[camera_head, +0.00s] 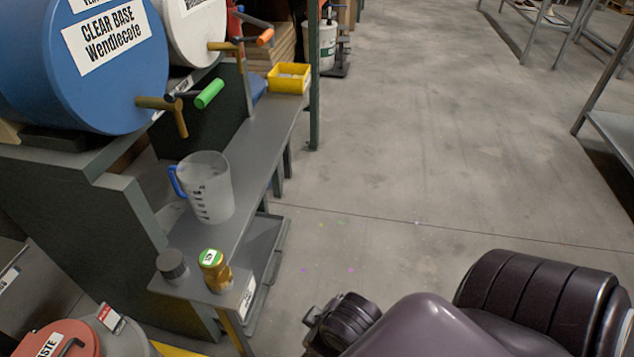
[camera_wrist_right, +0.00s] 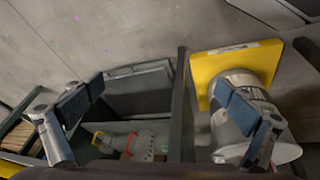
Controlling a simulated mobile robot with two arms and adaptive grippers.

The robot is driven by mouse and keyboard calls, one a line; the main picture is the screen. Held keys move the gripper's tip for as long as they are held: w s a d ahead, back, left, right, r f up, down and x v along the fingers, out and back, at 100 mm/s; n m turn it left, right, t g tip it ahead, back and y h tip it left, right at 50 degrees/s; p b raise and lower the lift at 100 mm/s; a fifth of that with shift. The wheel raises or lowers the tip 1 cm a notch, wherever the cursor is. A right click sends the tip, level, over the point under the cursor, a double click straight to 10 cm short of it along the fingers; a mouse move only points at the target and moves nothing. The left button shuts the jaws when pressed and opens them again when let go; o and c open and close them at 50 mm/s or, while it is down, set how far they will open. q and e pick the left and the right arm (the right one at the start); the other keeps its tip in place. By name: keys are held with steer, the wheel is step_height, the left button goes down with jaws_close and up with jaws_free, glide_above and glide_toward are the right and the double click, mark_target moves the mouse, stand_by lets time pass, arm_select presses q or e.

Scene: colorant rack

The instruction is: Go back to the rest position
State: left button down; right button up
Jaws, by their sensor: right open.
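My right gripper (camera_wrist_right: 158,92) is open in the right wrist view, its two blue-padded fingers spread wide with nothing held between them. The right finger overlaps a grey metal can (camera_wrist_right: 240,82) in the picture; whether they touch I cannot tell. My right arm, dark and ribbed, fills the lower right of the head view over the floor, and its fingers cannot be made out there. My left gripper is in neither view.
A grey bench (camera_head: 257,165) holds a clear jug (camera_head: 208,190) with a blue handle, a brass-coloured container (camera_head: 214,272), a dark round cap (camera_head: 172,265) and a yellow bin (camera_head: 288,78). A blue drum (camera_head: 85,75) is above. The concrete floor (camera_head: 430,140) is open.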

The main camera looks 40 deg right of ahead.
steer(key=shift+s+a+f+m+g, duration=0.1)
steer(key=shift+s+a+m+g, duration=0.2)
steer(key=shift+s, duration=0.3)
steer(key=shift+s+a+f+m+g, duration=0.1)
steer(key=shift+s+a+m, duration=0.1)
steer(key=shift+s+m, duration=0.3)
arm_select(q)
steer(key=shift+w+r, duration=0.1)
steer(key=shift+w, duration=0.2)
